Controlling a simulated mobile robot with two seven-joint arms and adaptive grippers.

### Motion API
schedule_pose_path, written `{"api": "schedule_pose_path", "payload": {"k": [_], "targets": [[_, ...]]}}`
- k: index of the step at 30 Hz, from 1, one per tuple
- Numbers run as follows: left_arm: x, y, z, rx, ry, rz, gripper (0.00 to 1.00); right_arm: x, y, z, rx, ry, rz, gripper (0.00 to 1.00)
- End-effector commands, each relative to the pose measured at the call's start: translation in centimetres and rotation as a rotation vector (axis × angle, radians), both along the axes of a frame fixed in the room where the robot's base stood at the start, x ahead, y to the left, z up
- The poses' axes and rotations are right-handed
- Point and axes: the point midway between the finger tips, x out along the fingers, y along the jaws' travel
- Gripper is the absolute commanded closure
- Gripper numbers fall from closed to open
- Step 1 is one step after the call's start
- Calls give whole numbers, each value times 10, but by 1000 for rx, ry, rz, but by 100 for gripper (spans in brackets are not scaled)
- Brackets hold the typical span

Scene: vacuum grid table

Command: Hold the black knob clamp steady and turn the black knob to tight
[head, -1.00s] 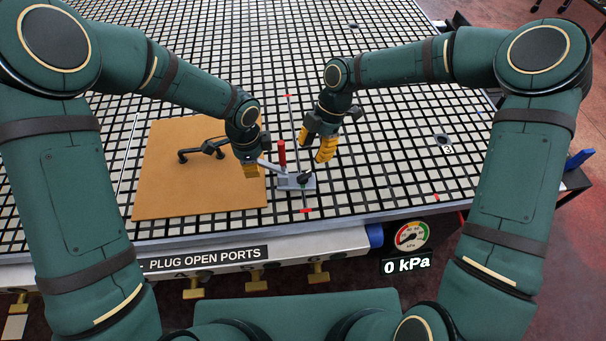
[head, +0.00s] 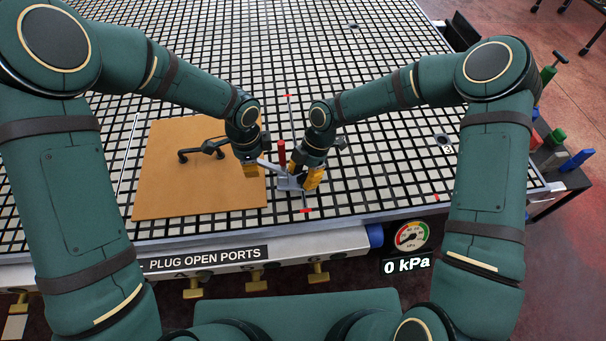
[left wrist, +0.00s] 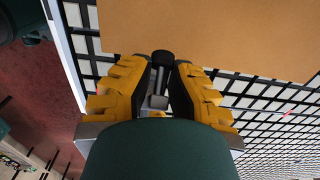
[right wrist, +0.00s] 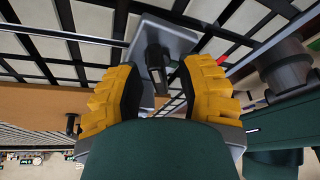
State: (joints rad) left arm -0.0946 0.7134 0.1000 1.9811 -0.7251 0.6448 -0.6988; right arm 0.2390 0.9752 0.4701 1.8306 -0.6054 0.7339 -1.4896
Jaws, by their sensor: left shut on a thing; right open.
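The black knob clamp (head: 284,184) has a grey base on the grid table, with a grey bar reaching left from it. An upright red handle (head: 282,153) stands at its far side. My left gripper (head: 251,171) is shut on the bar's left end; the left wrist view shows a grey rod with a black end (left wrist: 162,58) between the fingers. My right gripper (head: 305,180) is open over the clamp's right part and hides the knob in the head view. In the right wrist view the black knob (right wrist: 155,62) shows between and just beyond the parted fingertips, above the grey plate (right wrist: 182,42).
A brown board (head: 165,192) with a black bent-handled piece (head: 202,149) lies left of the clamp. A gauge (head: 411,236) and a 0 kPa display (head: 405,266) are at the table's front edge. The grid right of the clamp is clear.

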Motion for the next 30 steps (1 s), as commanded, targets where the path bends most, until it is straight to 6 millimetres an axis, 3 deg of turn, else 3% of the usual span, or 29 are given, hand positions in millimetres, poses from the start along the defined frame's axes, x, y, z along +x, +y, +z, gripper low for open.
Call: {"api": "schedule_pose_path", "payload": {"k": [1, 3, 13, 24, 30], "targets": [[0, 0, 0, 0, -1, 0, 100, 0, 0, 0, 0, 0, 0, 84], [0, 0, 0, 0, -1, 0, 100, 0, 0, 0, 0, 0, 0, 100], [0, 0, 0, 0, -1, 1, 100, 0, 0, 0, -2, 0, -22, 100], [0, 0, 0, 0, -1, 1, 100, 1, 0, 0, -13, 1, -361, 100], [0, 0, 0, 0, -1, 1, 100, 1, 0, -1, -14, 3, -408, 100]]}}
